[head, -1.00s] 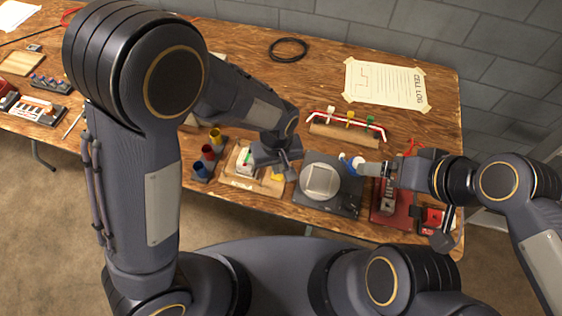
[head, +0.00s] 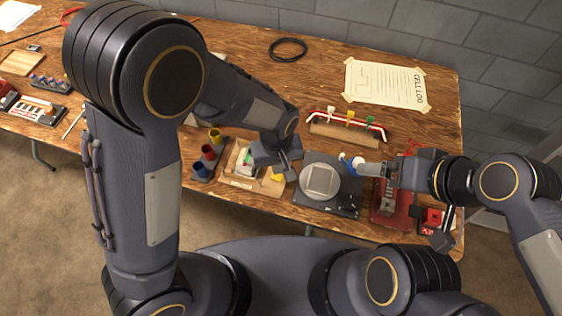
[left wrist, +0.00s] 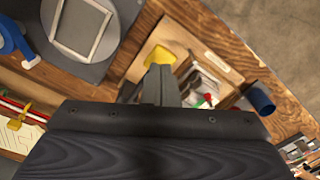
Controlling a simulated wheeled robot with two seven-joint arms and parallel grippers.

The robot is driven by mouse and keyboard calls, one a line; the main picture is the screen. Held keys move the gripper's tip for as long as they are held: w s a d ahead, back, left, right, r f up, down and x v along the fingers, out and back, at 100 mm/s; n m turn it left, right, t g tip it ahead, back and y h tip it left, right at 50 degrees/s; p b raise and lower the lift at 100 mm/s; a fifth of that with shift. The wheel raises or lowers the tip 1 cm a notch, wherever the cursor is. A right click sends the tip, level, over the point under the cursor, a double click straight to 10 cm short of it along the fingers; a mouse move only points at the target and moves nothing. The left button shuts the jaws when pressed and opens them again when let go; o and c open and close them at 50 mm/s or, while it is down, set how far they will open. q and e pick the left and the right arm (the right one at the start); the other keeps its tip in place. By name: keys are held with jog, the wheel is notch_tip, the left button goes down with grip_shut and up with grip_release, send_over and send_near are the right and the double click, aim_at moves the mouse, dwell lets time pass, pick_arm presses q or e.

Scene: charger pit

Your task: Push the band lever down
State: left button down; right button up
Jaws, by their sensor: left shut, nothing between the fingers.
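A yellow piece (head: 277,177), which looks like the band lever's tab, sits at the right end of a small wooden board (head: 248,183). It also shows in the left wrist view (left wrist: 160,55), just beyond my fingertips. My left gripper (head: 288,171) is shut and empty, close over the yellow piece; the fingers (left wrist: 159,82) partly cover it. I cannot tell whether they touch. My right gripper (head: 370,169) is beside a blue and white piece (head: 350,162) above the dark plate; its finger gap is not clear.
The dark plate (head: 318,203) with a light square lies just right of the board. Blue, red and yellow cups (head: 207,152) stand to its left. A red and white bar rack (head: 345,129) is behind. A red fixture (head: 387,212) is at the right. The table's front edge is close.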

pick_arm(q)
jog(key=shift+f+b, duration=1.2)
jog(key=shift+f, duration=0.25)
jog(key=shift+f+b, duration=0.75)
jog(key=shift+f, duration=0.1)
jog(key=shift+r, duration=0.1)
jog(key=shift+r+p, duration=3.1)
jog(key=shift+r, duration=0.7)
jog(key=s+a+r+t+h, duration=0.2)
jog(key=s+a+r, duration=0.4)
jog(key=a+r, duration=0.2)
jog(key=s+a+r+t+h, duration=0.1)
jog(key=s+a+r+t, duration=0.2)
jog(key=s+a+r, duration=0.3)
jog(key=a+r, duration=0.3)
jog(key=a, duration=0.3)
jog(key=shift+a+r+m+t+h, duration=0.2)
jog(key=shift+a+m+t+h, duration=0.1)
jog(key=shift+m+h, duration=0.1)
